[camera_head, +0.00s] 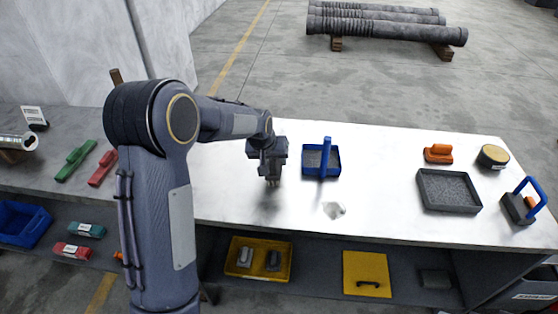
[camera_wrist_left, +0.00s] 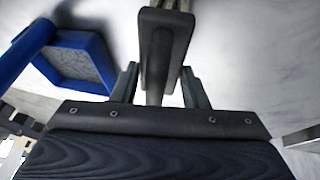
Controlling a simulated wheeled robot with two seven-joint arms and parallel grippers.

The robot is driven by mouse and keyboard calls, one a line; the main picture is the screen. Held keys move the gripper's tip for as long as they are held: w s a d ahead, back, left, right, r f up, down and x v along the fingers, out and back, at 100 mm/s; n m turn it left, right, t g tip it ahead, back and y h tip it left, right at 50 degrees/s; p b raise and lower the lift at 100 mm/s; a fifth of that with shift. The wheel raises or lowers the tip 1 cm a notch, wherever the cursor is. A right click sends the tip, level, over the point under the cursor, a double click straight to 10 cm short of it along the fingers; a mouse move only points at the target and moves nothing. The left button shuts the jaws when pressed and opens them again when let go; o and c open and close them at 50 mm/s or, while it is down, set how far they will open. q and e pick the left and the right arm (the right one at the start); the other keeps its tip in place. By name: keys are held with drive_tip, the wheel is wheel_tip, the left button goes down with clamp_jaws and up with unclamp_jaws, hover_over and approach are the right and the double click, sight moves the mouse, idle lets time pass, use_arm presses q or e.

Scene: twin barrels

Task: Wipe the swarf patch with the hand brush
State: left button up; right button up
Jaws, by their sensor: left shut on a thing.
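My left gripper (camera_head: 270,162) is above the white-topped table, left of a blue-rimmed tray. In the left wrist view, the gripper (camera_wrist_left: 160,85) is shut on the dark grey handle of a tool that I take for the hand brush (camera_wrist_left: 165,30). The brush's lower end is mostly hidden by the gripper in the head view; whether it touches the table I cannot tell. A small pale, irregular patch, seemingly the swarf patch (camera_head: 334,210), lies on the tabletop to the right of and nearer than the gripper. My right gripper is not in view.
An orange block (camera_head: 438,153), a round tin (camera_head: 492,156), a dark tray (camera_head: 448,190) and a blue-handled caddy (camera_head: 520,207) stand at right. The tabletop around the patch is clear.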

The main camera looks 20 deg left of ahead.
use_arm(q)
drive_tip(key=shift+s+a, duration=0.15)
drive_tip(key=shift+a, duration=0.4)
drive_tip(key=shift+s+a, duration=0.15)
drive_tip(key=shift+a, duration=0.4)
drive_tip(key=shift+s+a+f+b, duration=0.15)
drive_tip(key=shift+a+b, duration=0.1)
drive_tip(key=shift+a, duration=0.45)
drive_tip(key=shift+s+a+r+b, duration=0.1)
drive_tip(key=shift+s+a+b, duration=0.15)
drive_tip(key=shift+a, duration=0.5)
drive_tip(key=shift+s+a+f+b, duration=0.1)
drive_tip(key=shift+a+b, duration=0.15)
drive_tip(key=shift+a, duration=0.45)
drive_tip(key=shift+s+a, duration=0.15)
drive_tip(key=shift+a, duration=0.45)
drive_tip(key=shift+s+a, duration=0.15)
drive_tip(key=shift+a, duration=0.4)
wheel_tip(320, 180, up, 6)
drive_tip(key=p, duration=0.4)
drive_tip(key=shift+r, duration=0.2)
drive_tip(key=shift+w+r, duration=0.1)
wheel_tip(320, 180, up, 3)
drive_tip(key=shift+f+p, duration=0.1)
drive_tip(key=shift+p, duration=0.95)
